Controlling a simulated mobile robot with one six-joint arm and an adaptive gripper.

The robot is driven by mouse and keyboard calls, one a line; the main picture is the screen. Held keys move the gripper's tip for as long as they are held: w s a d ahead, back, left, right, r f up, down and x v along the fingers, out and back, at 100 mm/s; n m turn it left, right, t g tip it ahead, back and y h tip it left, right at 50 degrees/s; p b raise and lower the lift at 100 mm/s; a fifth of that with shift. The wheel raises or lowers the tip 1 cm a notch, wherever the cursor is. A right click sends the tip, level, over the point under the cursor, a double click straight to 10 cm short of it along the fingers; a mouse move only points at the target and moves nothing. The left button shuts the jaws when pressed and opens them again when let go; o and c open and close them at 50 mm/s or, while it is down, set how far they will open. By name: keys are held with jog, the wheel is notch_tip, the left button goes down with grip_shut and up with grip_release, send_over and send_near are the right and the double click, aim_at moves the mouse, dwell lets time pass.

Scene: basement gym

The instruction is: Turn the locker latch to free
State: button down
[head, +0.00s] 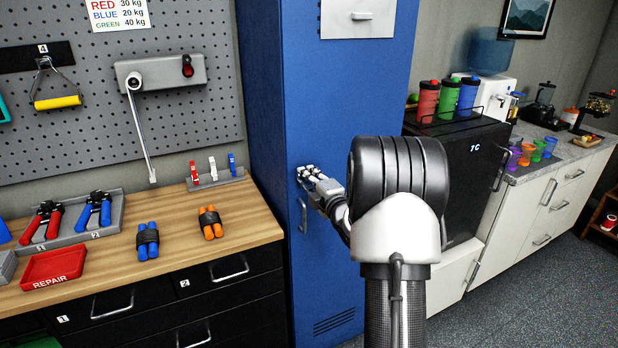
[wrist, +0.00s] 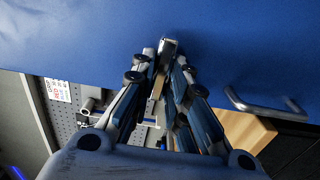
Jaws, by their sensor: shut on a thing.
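The tall blue locker (head: 275,110) stands in the middle of the head view, and its blue door (wrist: 230,50) fills the top of the wrist view. My gripper (head: 306,174) is at the locker door, above the door's handle. In the wrist view my gripper (wrist: 168,66) has its fingers closed on the small silver latch (wrist: 169,45), whose end shows between the fingertips. The fingers hide most of the latch, and I cannot tell how far it is turned. In the head view the fingers cover it.
A metal bar handle (head: 303,215) sits on the door below my gripper; it also shows in the wrist view (wrist: 265,108). A wooden workbench (head: 185,245) with tools stands at the left. A black fridge (head: 465,175) stands at the right. Grey floor (head: 545,290) is clear at the lower right.

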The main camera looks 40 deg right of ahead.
dwell(0.5)
jog(key=c, duration=1.6)
grip_release()
jog(key=shift+o, duration=0.2)
jog(key=v, duration=1.2)
